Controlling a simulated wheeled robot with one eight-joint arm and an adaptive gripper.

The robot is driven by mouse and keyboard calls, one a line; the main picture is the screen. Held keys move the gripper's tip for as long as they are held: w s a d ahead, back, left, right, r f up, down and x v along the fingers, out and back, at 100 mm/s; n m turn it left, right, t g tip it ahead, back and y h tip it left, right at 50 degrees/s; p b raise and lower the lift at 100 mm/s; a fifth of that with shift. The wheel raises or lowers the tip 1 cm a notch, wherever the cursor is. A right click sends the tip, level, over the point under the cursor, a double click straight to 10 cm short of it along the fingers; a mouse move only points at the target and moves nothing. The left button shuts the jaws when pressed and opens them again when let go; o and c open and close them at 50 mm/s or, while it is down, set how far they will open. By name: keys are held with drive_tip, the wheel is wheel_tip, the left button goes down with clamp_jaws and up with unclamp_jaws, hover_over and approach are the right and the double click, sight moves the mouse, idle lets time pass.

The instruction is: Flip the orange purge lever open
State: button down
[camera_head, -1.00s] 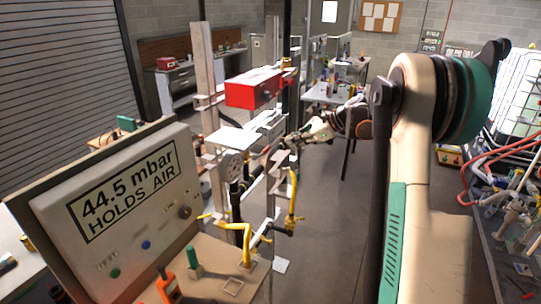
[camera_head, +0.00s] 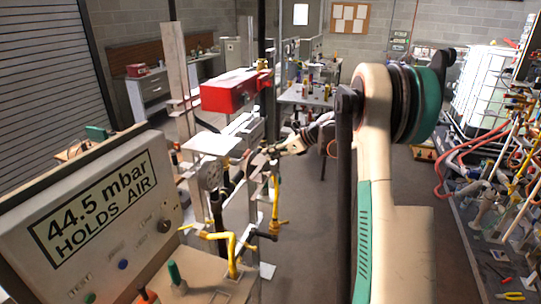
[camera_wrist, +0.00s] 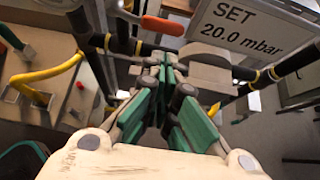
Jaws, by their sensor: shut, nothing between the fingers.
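An orange-red lever (camera_wrist: 162,25) shows near the top of the wrist view. It lies across the picture by a dark pipe (camera_wrist: 125,42), just beyond my fingertips. My gripper (camera_wrist: 166,62) has its green-padded fingers together with nothing held. There is a small gap in the picture between the fingertips and the lever; whether they touch is unclear. In the head view my gripper (camera_head: 262,157) reaches in from the right at the pipe rig. The lever cannot be made out there.
A sign reading "SET 20.0 mbar" (camera_wrist: 245,30) stands beyond the pipe. A panel reading "44.5 mbar HOLDS AIR" (camera_head: 95,215) stands at the left. A red box (camera_head: 228,92) sits high on the rig. Yellow pipes (camera_head: 275,200) run below. Open floor lies behind the rig.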

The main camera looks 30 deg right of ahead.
drive_tip(key=x, duration=0.7)
drive_tip(key=shift+a+b, duration=0.1)
drive_tip(key=shift+b, duration=0.3)
drive_tip(key=shift+r+n+t+h, duration=0.3)
drive_tip(key=shift+r+n+h, duration=0.1)
drive_tip(key=shift+r, duration=0.1)
wheel_tip(320, 180, up, 2)
drive_tip(key=shift+r+n+t+h, duration=0.1)
drive_tip(key=shift+n+t+h, duration=0.7)
drive_tip(key=shift+n, duration=0.1)
drive_tip(key=s+a+r+n+t+h+b, duration=0.2)
drive_tip(key=s+a+r+n+t+b, duration=0.1)
drive_tip(key=a+r+n+t, duration=0.1)
drive_tip(key=shift+s+a+r+n+t+h, duration=0.35)
drive_tip(key=shift+r+n, duration=0.35)
drive_tip(key=shift+r, duration=0.5)
